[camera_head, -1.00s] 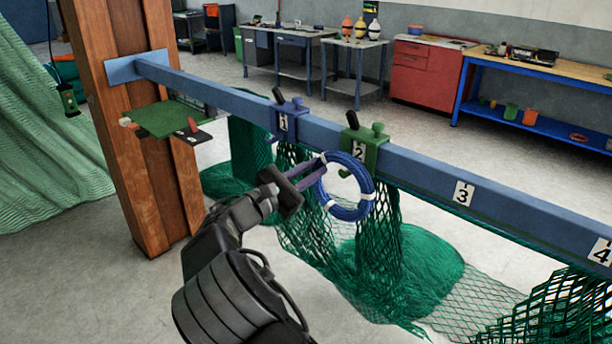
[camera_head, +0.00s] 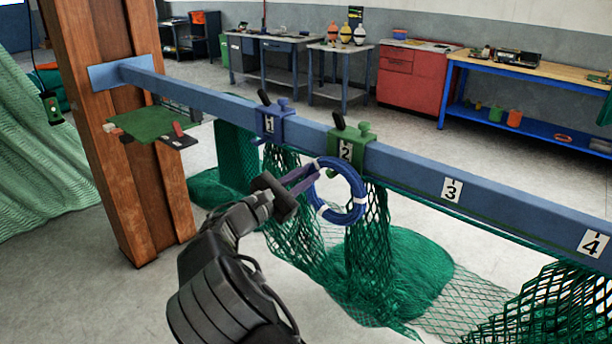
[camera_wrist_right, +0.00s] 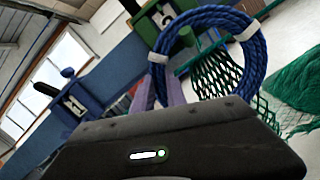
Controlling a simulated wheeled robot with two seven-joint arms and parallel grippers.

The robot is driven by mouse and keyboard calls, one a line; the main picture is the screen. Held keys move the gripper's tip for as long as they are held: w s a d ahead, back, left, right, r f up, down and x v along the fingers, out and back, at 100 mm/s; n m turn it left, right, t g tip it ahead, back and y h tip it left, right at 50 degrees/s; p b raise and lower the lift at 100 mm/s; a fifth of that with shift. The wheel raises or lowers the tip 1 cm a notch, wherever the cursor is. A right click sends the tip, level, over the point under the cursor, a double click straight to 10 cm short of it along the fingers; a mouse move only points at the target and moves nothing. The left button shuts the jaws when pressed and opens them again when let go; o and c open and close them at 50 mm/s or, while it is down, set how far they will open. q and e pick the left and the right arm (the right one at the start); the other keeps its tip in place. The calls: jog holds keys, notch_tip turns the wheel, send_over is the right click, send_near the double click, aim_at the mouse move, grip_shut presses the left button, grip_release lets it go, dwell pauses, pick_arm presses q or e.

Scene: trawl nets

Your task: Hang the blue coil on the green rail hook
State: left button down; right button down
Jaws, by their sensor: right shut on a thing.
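The blue coil (camera_head: 340,219) is a ring of rope with white bands. My right gripper (camera_head: 312,175) is shut on its upper left side and holds it up in front of the rail. The coil also fills the upper right of the right wrist view (camera_wrist_right: 261,62). The green rail hook (camera_head: 352,150), by label 2, sits on the blue rail (camera_head: 410,168). The coil's top overlaps the hook's lower part in the head view; I cannot tell whether they touch. The green hook also shows behind the coil in the right wrist view (camera_wrist_right: 147,27). My left gripper is not in view.
A blue rail hook (camera_head: 273,123) with label 1 is close by on the left. Green netting (camera_head: 370,235) hangs below the rail behind the coil. A wooden post (camera_head: 140,190) and a small green shelf (camera_head: 147,123) stand left. The rail by labels 3 and 4 is free.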

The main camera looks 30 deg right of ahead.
dwell(0.3)
jog(key=c, duration=1.3)
grip_release()
jog(key=shift+a, duration=0.1)
jog(key=b+v, duration=0.1)
jog(key=v, duration=0.6)
jog(key=shift+a, duration=0.3)
